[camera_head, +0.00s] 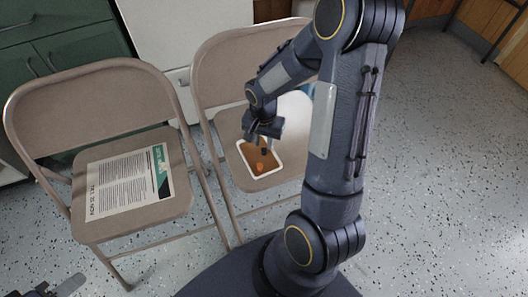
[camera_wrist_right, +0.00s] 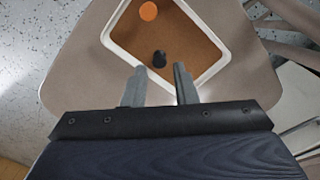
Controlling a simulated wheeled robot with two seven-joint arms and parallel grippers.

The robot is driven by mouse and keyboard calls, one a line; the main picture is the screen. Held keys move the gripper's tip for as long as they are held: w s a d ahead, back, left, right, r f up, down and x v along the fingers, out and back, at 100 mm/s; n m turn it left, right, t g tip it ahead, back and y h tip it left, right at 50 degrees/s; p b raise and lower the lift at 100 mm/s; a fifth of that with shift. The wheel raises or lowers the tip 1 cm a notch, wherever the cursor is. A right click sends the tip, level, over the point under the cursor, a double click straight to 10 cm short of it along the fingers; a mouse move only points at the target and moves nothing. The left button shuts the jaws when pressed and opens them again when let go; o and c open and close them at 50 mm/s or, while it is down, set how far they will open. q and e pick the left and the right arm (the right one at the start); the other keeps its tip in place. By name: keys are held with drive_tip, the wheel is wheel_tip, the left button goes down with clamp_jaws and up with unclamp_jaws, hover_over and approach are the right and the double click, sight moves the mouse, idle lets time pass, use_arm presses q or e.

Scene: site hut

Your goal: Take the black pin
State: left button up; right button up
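The black pin (camera_wrist_right: 160,58) is a small dark rounded piece on the brown floor of a white-rimmed tray. In the head view it is a small dark spot (camera_head: 264,151) just below my right gripper. The tray (camera_head: 246,169) lies on the seat of the right folding chair. My right gripper (camera_head: 262,138) is over the tray. In the right wrist view its two fingers (camera_wrist_right: 161,80) are apart, with nothing between them, and the pin shows just past their tips. My left gripper (camera_head: 45,289) is only partly in view at the bottom left corner.
An orange round piece (camera_wrist_right: 148,11) is also in the tray, apart from the pin. A left folding chair (camera_head: 90,232) holds a printed paper (camera_head: 125,184). Green cabinets (camera_head: 65,50) stand behind. The speckled floor at the right is clear.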

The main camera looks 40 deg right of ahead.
sight(264, 150)
wheel_tip(264, 150, down, 4)
drive_tip(key=shift+r+b, duration=0.25)
drive_tip(key=shift+b, duration=0.2)
drive_tip(key=shift+r, duration=0.1)
clamp_jaws()
drive_tip(key=shift+r, duration=0.1)
